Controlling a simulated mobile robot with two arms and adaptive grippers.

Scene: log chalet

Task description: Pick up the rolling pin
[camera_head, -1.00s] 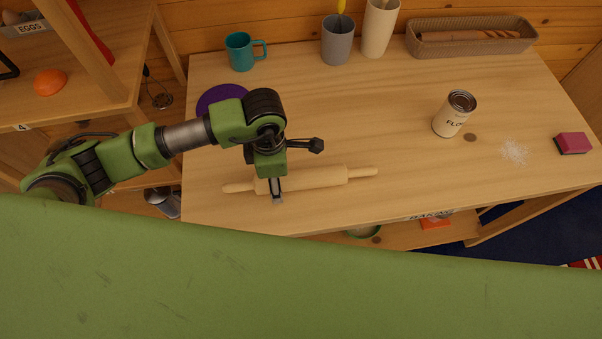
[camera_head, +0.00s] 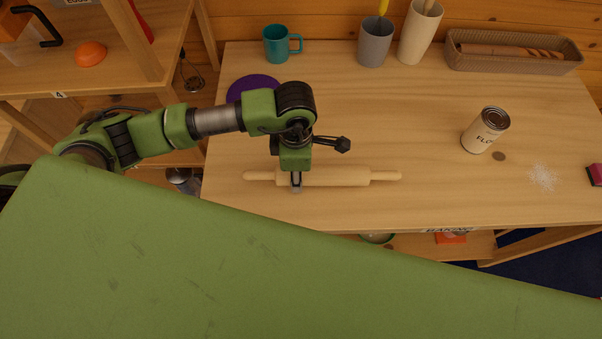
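The rolling pin (camera_head: 345,176), pale wood with a handle at each end, lies left to right near the front of the wooden table. My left gripper (camera_head: 296,180) points down over the left part of its barrel. One finger shows on the near side of the pin. The other finger is hidden behind the palm, so I cannot see whether the fingers press on the pin. The pin looks at table height. My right gripper is not in view.
A flour can (camera_head: 486,131) and spilled flour (camera_head: 543,177) are to the right. A teal mug (camera_head: 277,44), grey cup (camera_head: 375,43), cream holder (camera_head: 420,32) and basket (camera_head: 512,64) stand along the back. A purple disc (camera_head: 250,86) lies behind my arm. The table centre is clear.

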